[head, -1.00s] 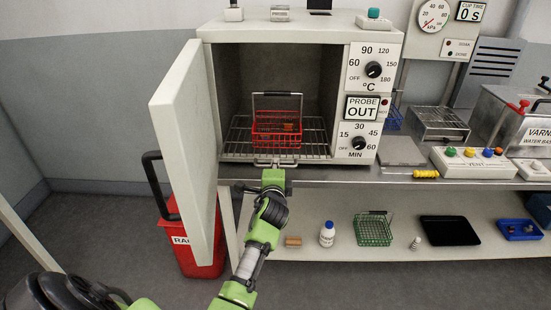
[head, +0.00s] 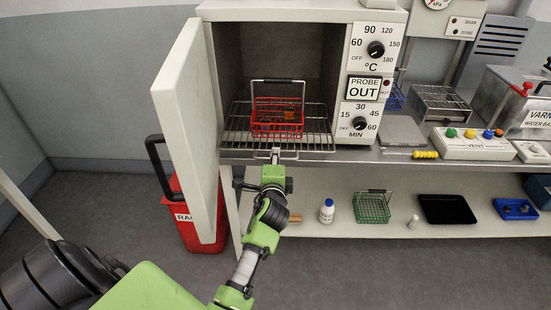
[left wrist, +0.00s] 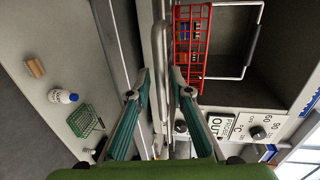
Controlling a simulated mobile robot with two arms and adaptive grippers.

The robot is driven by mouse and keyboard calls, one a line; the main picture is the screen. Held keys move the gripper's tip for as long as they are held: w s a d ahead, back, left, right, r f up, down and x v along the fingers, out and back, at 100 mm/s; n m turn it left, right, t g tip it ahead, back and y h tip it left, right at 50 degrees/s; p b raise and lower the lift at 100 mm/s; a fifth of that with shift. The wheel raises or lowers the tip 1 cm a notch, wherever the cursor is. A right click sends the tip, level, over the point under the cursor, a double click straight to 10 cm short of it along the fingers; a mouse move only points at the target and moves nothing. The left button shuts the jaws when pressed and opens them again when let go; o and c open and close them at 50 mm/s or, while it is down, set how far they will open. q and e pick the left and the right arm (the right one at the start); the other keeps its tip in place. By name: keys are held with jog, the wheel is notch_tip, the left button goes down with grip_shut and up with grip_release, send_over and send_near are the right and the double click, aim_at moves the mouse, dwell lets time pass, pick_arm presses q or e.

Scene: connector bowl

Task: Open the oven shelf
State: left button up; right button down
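The oven (head: 330,15) stands on the bench with its door (head: 190,130) swung open to the left. Its wire shelf (head: 235,135) sticks partly out of the front of the chamber. A red wire basket (head: 277,125) with small items inside stands on the shelf; it also shows in the left wrist view (left wrist: 193,45). My left gripper (head: 274,166) is at the shelf's front handle (head: 275,154). In the left wrist view its fingers (left wrist: 161,75) lie on either side of the handle bar. The fingertip contact is partly hidden. My right gripper is out of view.
A white bottle (head: 327,211) and green basket (head: 371,207) stand on the lower shelf. A red bin (head: 197,228) is behind the door.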

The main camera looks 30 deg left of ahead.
pick_arm(q)
jog(key=v, duration=0.7)
jog(key=shift+s, duration=0.25)
jog(key=shift+d, duration=0.1)
dwell(0.4)
